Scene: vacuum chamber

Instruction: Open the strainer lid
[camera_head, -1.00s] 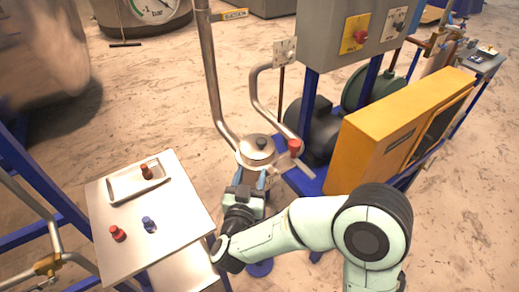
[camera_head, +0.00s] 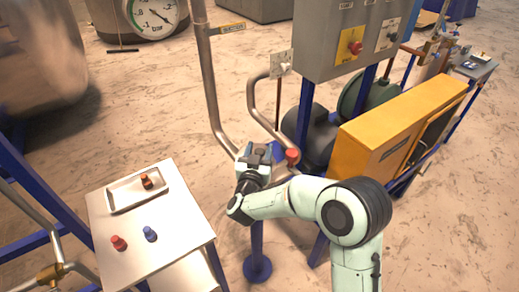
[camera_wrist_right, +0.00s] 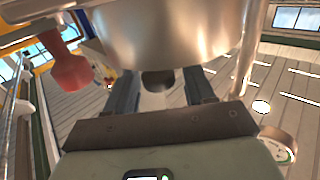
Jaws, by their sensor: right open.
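The strainer and its lid are mostly hidden behind my right gripper (camera_head: 261,152) in the head view. In the right wrist view, a shiny rounded metal body (camera_wrist_right: 170,30), apparently the strainer, fills the top centre, close to the gripper. My right gripper (camera_wrist_right: 161,92) is open, its two dark fingers apart with nothing clamped between them. A dark round part (camera_wrist_right: 157,80) shows between the fingers under the metal body; I cannot tell what it is. A red knob (camera_head: 292,155) is just right of the gripper. My left gripper is not in view.
A white table (camera_head: 165,235) at the left holds a shallow tray (camera_head: 122,200) with a brown-red knob, plus a red and a blue knob. A yellow cabinet (camera_head: 400,125) and a grey switch box (camera_head: 345,35) stand at the right. Steel pipes (camera_head: 211,90) rise behind the strainer.

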